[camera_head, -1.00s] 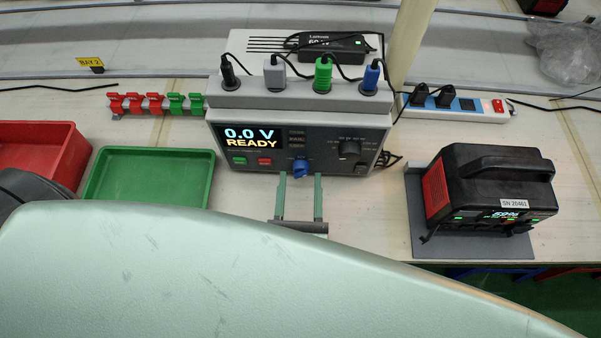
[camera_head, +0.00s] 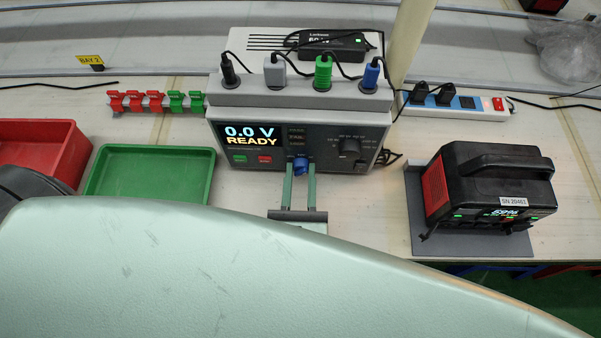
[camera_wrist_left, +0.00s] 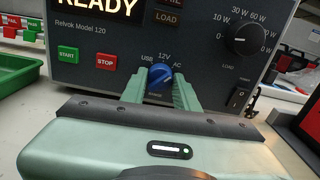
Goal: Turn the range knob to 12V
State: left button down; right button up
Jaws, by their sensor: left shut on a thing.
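The tester (camera_head: 285,140) stands on the bench with a screen reading "0.0 V READY". Its blue range knob (camera_head: 301,163) is low on the front panel. In the left wrist view the knob (camera_wrist_left: 160,76) has the labels USB, 12V and AC around its top, with 12V above it. I cannot tell for sure which label its pointer is at. My left gripper (camera_head: 301,168) has its two green fingers shut on the knob, one on each side; they also show in the left wrist view (camera_wrist_left: 159,83). My right gripper is not in view.
Green START (camera_wrist_left: 67,54) and red STOP (camera_wrist_left: 106,61) buttons lie left of the knob. A black load dial (camera_wrist_left: 247,38) and rocker switch (camera_wrist_left: 239,98) are to its right. A green tray (camera_head: 150,197) and a black power pack (camera_head: 490,180) stand on either side.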

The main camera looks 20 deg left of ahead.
pick_arm(q)
jog(key=n, duration=0.3)
jog(key=n+b, duration=0.1)
jog(key=n, duration=0.4)
jog(key=shift+b, duration=0.4)
dwell(0.4)
jog(key=c, duration=1.1)
grip_release()
jog(key=shift+o, duration=0.2)
